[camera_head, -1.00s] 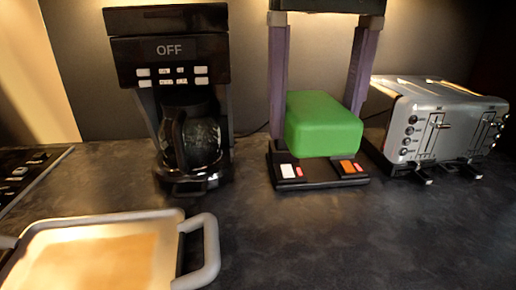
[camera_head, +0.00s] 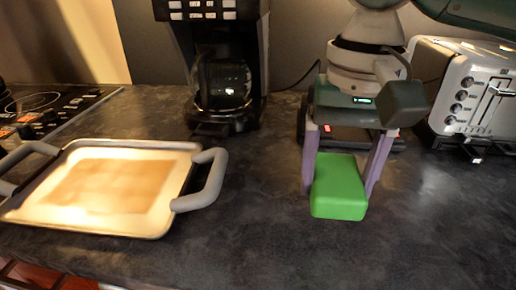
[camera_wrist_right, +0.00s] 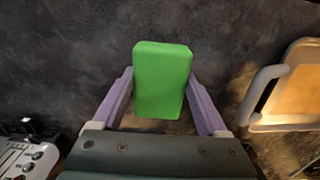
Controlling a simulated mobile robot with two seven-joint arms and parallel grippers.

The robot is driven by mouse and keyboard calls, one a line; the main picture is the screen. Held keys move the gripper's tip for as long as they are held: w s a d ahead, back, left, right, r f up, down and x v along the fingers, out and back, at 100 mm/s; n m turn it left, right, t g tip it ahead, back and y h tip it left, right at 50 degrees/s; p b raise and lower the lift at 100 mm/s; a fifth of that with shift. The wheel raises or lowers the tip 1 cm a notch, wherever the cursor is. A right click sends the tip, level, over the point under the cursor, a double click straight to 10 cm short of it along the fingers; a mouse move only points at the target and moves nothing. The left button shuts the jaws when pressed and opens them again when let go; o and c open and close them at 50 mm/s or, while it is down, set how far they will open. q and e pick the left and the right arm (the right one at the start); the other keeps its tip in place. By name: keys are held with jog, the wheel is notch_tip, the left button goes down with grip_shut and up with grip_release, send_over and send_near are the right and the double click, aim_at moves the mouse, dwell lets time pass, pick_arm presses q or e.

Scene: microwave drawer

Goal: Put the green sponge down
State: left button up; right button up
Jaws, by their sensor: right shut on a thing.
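My right gripper (camera_head: 338,184) comes down from the top right in the head view. Its purple fingers are shut on the sides of the green sponge (camera_head: 338,190), which is over the dark counter (camera_head: 270,225). I cannot tell whether the sponge touches the counter. In the right wrist view, the sponge (camera_wrist_right: 162,80) sits between the two fingertips (camera_wrist_right: 160,90), with bare counter around it. My left gripper is not in view.
A tray with grey handles (camera_head: 150,228) lies at the left, near a cooktop (camera_head: 45,110). A coffee maker (camera_head: 222,85) stands at the back and a silver toaster (camera_head: 470,95) at the right. A black base (camera_head: 318,125) is partly hidden behind my gripper.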

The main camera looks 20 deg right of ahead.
aim_at(326, 226)
notch_tip(326, 226, down, 5)
jog(key=shift+f+b, duration=0.15)
jog(key=shift+b, duration=0.3)
jog(key=shift+f, duration=0.1)
jog(key=shift+f, duration=0.15)
jog(key=o, duration=1.2)
